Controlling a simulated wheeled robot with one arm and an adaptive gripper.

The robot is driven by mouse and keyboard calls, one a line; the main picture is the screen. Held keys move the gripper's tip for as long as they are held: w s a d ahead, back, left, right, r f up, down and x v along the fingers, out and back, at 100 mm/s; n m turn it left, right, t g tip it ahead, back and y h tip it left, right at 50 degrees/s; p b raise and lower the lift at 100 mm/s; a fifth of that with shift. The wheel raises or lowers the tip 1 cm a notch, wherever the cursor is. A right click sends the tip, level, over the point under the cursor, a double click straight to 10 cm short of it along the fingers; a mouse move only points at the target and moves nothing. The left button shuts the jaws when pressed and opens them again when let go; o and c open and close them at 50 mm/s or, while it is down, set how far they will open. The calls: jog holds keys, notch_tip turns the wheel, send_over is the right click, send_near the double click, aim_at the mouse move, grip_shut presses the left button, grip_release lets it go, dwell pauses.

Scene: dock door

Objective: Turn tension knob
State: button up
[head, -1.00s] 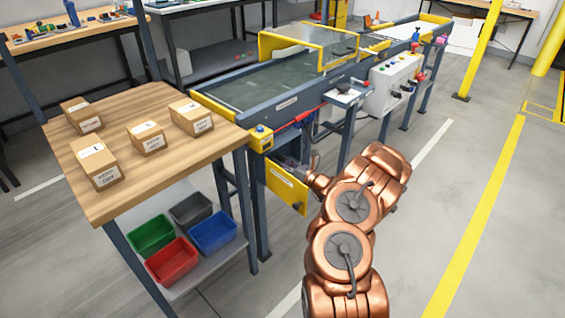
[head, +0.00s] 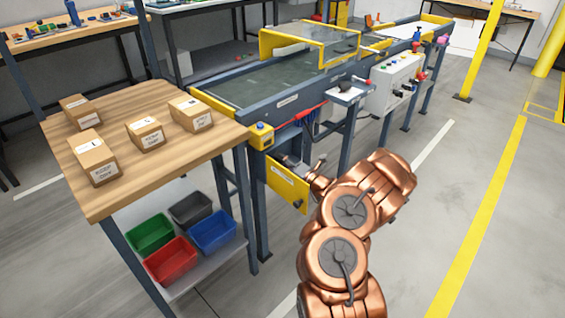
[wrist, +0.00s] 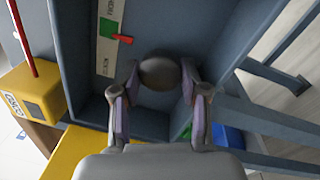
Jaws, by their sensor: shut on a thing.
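The tension knob (wrist: 159,72) is a dark rounded knob inside a blue-grey bay in the wrist view. My gripper (wrist: 158,88) is shut on it, with one finger on each side. Beside the knob a pale scale strip (wrist: 110,38) carries a green zone (wrist: 108,27) and a red pointer (wrist: 122,39) lying at the lower edge of the green. In the head view my arm reaches into the bay under the conveyor (head: 285,95) end, and the knob is hidden there.
An open yellow panel (head: 287,184) hangs below my gripper. A yellow box (head: 261,136) with a button sits on the conveyor corner. A wooden table (head: 112,190) with several cartons stands at left, with coloured bins (head: 171,261) beneath.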

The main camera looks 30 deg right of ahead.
jog(key=shift+m, duration=0.6)
jog(key=o, duration=1.2)
jog(key=shift+c, duration=0.2)
jog(key=shift+f, duration=0.1)
